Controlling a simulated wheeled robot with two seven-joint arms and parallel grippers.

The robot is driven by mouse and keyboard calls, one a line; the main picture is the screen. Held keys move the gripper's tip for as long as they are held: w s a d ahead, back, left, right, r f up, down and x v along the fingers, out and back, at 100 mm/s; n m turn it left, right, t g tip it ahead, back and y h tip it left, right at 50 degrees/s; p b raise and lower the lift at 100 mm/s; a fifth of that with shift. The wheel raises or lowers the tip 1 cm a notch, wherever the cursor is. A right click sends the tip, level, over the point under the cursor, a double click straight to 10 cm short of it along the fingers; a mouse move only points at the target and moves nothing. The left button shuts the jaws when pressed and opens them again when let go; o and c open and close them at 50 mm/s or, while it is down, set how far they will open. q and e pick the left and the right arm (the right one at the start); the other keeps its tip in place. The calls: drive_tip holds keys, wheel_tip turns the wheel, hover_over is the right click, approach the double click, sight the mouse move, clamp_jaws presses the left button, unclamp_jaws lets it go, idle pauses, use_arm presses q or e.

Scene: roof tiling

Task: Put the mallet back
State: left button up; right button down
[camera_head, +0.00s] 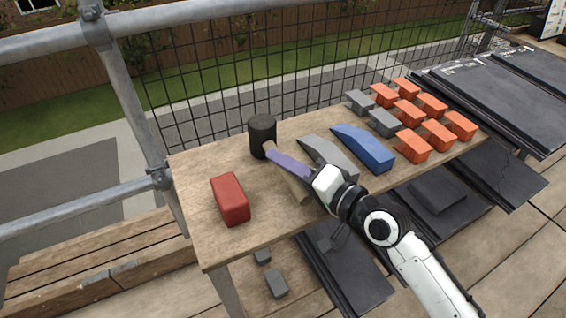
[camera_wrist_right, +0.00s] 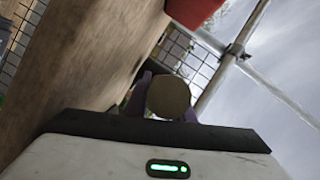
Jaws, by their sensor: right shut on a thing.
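The mallet has a black head (camera_head: 262,132) and a wooden handle (camera_head: 297,188). It is over the left part of the wooden table, behind and right of the red block. My right gripper (camera_head: 275,158), with purple fingers, is shut on the mallet's handle near the head. In the right wrist view the round end of the handle (camera_wrist_right: 168,97) shows between the fingers. I cannot tell whether the mallet touches the tabletop. My left gripper is not in view.
The wooden table (camera_head: 200,165) also bears a red block (camera_head: 230,199), a grey wedge-like piece (camera_head: 330,155), a blue one (camera_head: 364,149), and several orange (camera_head: 411,144) and grey blocks (camera_head: 382,122) at the right. Dark tiles (camera_head: 490,90) lie beyond. A mesh fence and metal rails stand behind.

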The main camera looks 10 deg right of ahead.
drive_tip(key=c, duration=1.5)
unclamp_jaws()
drive_tip(key=shift+s+f, duration=0.15)
drive_tip(key=shift+f, duration=0.4)
drive_tip(key=shift+c, duration=0.2)
drive_tip(key=shift+f, duration=0.1)
drive_tip(key=shift+a, duration=0.1)
drive_tip(key=shift+r+p, duration=0.3)
drive_tip(key=shift+r, duration=0.1)
drive_tip(key=v, duration=0.8)
drive_tip(key=r+v, duration=0.1)
drive_tip(key=v, duration=0.3)
